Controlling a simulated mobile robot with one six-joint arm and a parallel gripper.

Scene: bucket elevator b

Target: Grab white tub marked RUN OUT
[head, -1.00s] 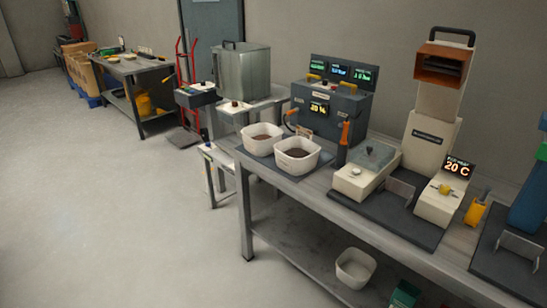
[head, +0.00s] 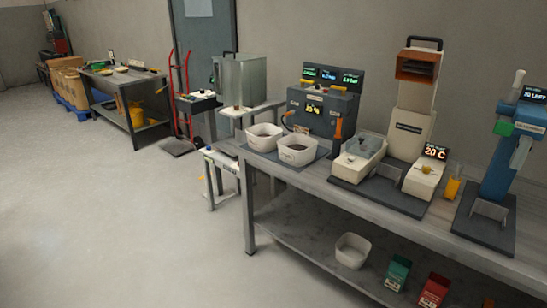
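Two white tubs stand side by side on a dark mat at the left end of the long bench in the head view. A third white tub (head: 352,251), which looks empty, sits on the lower shelf. I cannot read a RUN OUT marking on any of them. My gripper is not in view.
The bench (head: 300,177) also holds a dark control box (head: 322,112), a cream machine (head: 408,128) and a blue press (head: 505,160). Green (head: 397,273) and red (head: 433,290) cartons stand on the lower shelf. The floor (head: 110,220) at left is clear.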

